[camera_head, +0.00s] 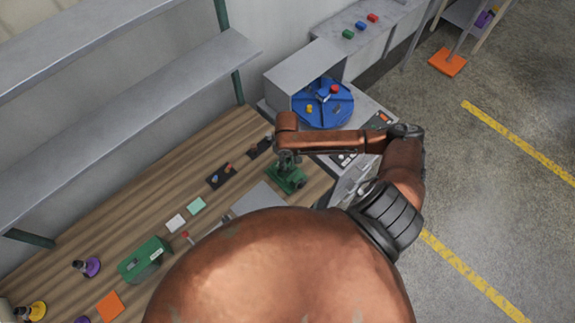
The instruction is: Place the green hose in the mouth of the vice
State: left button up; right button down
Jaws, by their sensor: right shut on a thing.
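My right gripper (289,157) is small and dark at the end of my copper arm, pointing down over the wooden bench. It is right above or at the top of a green vice (287,180) bolted-looking on the bench's right part. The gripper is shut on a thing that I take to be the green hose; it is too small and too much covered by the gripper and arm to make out. I cannot tell whether it lies between the vice's jaws. My left gripper is not in view.
My arm hides the bench's front. On the wooden bench (130,205) lie a green machine (145,259), an orange square (109,306), a purple-based item (92,267) and black trays (221,176). A blue round table (323,103) stands behind. Grey shelves (125,105) overhang the left.

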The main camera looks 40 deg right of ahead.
aim_at(288, 166)
jog(key=shift+w+d+f, duration=0.15)
jog(key=shift+d+f, duration=0.05)
jog(key=shift+f, duration=1.7)
jog(key=c, duration=1.7)
grip_release()
jog(key=shift+f, duration=0.1)
notch_tip(288, 166, up, 12)
jog(key=shift+r, duration=0.15)
